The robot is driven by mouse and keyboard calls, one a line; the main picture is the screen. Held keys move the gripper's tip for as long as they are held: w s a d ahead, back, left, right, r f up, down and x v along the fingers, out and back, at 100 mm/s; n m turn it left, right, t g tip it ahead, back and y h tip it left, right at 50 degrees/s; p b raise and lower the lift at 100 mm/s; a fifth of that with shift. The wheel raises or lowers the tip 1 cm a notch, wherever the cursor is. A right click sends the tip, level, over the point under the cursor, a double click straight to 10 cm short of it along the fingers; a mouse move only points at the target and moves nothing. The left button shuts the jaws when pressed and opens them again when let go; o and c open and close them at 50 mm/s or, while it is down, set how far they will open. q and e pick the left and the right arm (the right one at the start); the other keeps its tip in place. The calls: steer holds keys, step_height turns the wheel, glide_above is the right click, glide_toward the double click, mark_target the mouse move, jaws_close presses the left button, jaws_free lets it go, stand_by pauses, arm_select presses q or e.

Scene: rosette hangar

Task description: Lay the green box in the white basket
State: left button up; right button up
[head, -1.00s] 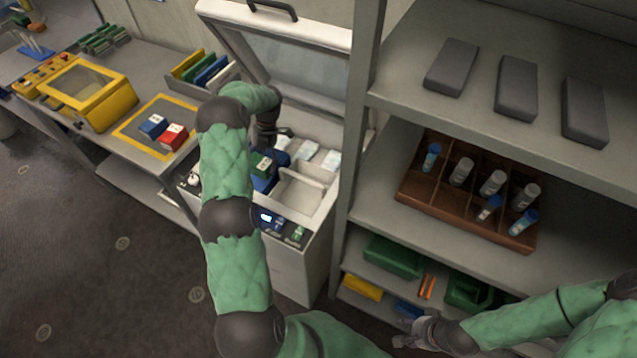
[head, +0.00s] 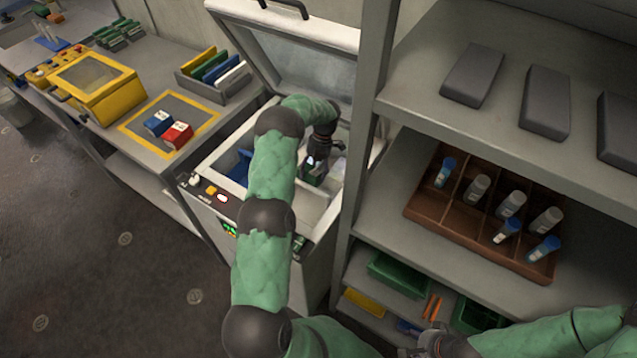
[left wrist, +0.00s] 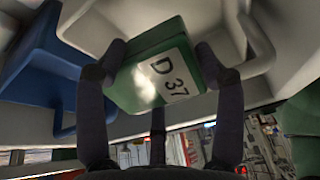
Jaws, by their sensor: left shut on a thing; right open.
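My left gripper (head: 318,158) is shut on the green box (head: 312,174), inside the open white chest. In the left wrist view the green box (left wrist: 145,88) sits between the two fingers, its white label reading "D 37" facing the camera. The white basket (head: 312,205) is in the right part of the chest, partly hidden by my left arm; a white rim and handle (left wrist: 252,40) show beside the box in the wrist view. Whether the box touches the basket I cannot tell. My right gripper (head: 432,343) is open and empty at the bottom, near the lower shelf.
A blue basket (head: 236,165) is in the chest's left part, also in the wrist view (left wrist: 40,65). The raised lid (head: 295,45) stands behind. A shelf post (head: 368,120) is close on the right. Blue and red boxes (head: 177,135) lie on the left bench's mat.

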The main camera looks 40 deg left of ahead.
arm_select(q)
steer(key=shift+w+d+f, duration=0.45)
steer(key=shift+d+f, duration=0.05)
steer(key=shift+f, duration=0.15)
steer(key=f, duration=0.1)
steer(key=f+b, duration=0.1)
steer(key=f, duration=0.1)
steer(key=shift+w+d+f+b, duration=0.15)
steer(key=shift+w+d+b, duration=0.1)
steer(key=shift+b, duration=0.1)
steer(key=shift+f, duration=0.2)
steer(key=shift+f, duration=0.1)
steer(key=shift+s+f, duration=0.1)
steer(key=shift+f, duration=0.45)
steer(key=o, duration=1.6)
steer(key=shift+r, duration=0.1)
steer(key=p+v, duration=0.1)
steer(key=v, duration=0.7)
steer(key=shift+r+p, duration=0.3)
steer(key=shift+p, duration=0.1)
